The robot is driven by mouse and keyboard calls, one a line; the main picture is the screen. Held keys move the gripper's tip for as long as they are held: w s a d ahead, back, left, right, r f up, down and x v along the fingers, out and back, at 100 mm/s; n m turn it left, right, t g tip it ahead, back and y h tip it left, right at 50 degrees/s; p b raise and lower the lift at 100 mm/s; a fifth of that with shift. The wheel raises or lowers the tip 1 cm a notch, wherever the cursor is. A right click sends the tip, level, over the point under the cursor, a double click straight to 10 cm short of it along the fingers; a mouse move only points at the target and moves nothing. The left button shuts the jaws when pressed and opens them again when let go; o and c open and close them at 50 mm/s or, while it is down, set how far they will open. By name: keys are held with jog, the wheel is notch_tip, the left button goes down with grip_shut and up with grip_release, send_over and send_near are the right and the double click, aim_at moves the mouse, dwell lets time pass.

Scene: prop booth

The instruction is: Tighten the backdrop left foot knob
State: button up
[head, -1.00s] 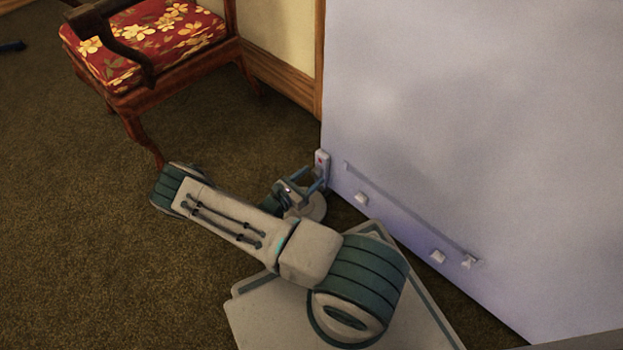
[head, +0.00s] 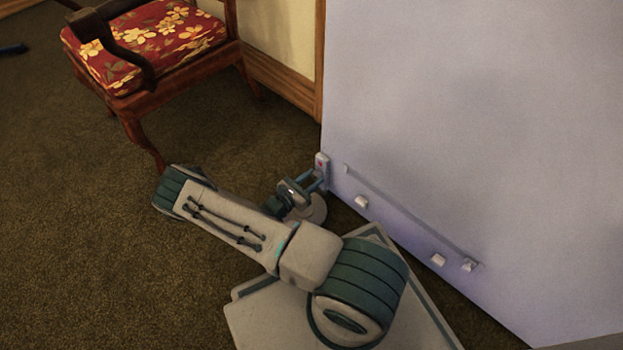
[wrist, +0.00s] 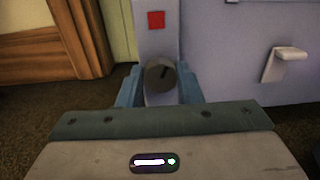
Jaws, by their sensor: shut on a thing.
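The left foot knob (wrist: 160,78) is a dark round knob with a slot mark, on a pale upright bracket (wrist: 156,42) with a red square. My gripper (wrist: 160,90) is shut on the knob, with a blue finger on either side of it. In the head view my gripper (head: 318,180) is at the lower left corner of the pale backdrop panel (head: 450,110), in front of the bracket (head: 321,161). The knob itself is hidden there by my gripper.
Small white pegs (head: 361,201) and a thin rail (head: 405,213) sit low on the panel; a white hook (wrist: 285,60) shows right of the bracket. A wooden chair with a red floral seat (head: 150,40) stands at upper left.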

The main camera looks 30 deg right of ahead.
jog(key=m+p, duration=0.2)
jog(key=m, duration=0.1)
jog(key=shift+s+r+m, duration=0.1)
jog(key=shift+r+m, duration=0.05)
jog(key=shift+m, duration=0.15)
jog(key=m+p, duration=0.3)
jog(key=m, duration=0.1)
jog(key=m+p, duration=0.2)
jog(key=m, duration=0.2)
jog(key=shift+m+y, duration=0.3)
jog(key=shift+m, duration=0.1)
jog(key=shift+s+f+m+p, duration=0.1)
jog(key=shift+f+m+p, duration=0.1)
jog(key=shift+m+p, duration=1.35)
jog(key=shift+m+b, duration=0.45)
jog(key=shift+m, duration=0.1)
jog(key=o, duration=1)
